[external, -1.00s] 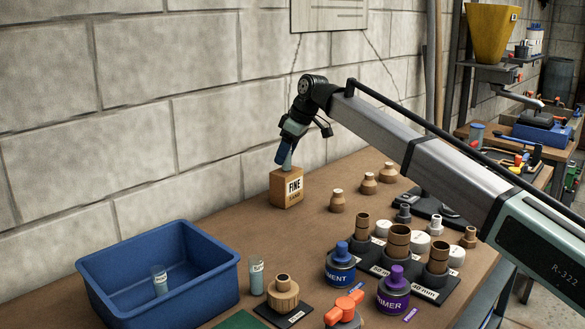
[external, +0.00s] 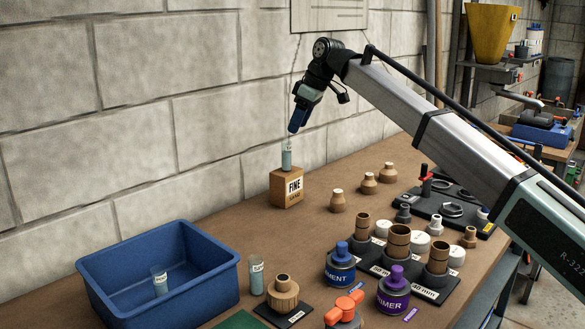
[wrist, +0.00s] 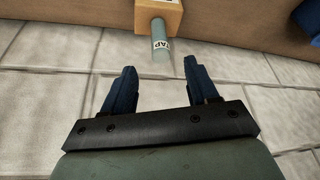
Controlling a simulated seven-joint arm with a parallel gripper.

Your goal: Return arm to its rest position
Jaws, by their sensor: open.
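My gripper (external: 297,124) is open and empty above the FINE box. In the wrist view its two blue fingers (wrist: 155,80) stand apart with nothing between them. A small pale blue labelled vial (external: 287,157) stands upright on top of the tan wooden FINE box (external: 286,189). The vial (wrist: 161,42) and the box (wrist: 158,12) also show in the wrist view, beyond the fingertips and apart from them. My arm reaches in from the right, raised over the bench.
A blue bin (external: 160,270) with a vial inside stands at front left, and another vial (external: 257,277) stands beside it. Fittings, cement (external: 340,266) and primer (external: 393,292) cans crowd the front right below my arm. The block wall (external: 180,100) is close behind; the air above the bench is free.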

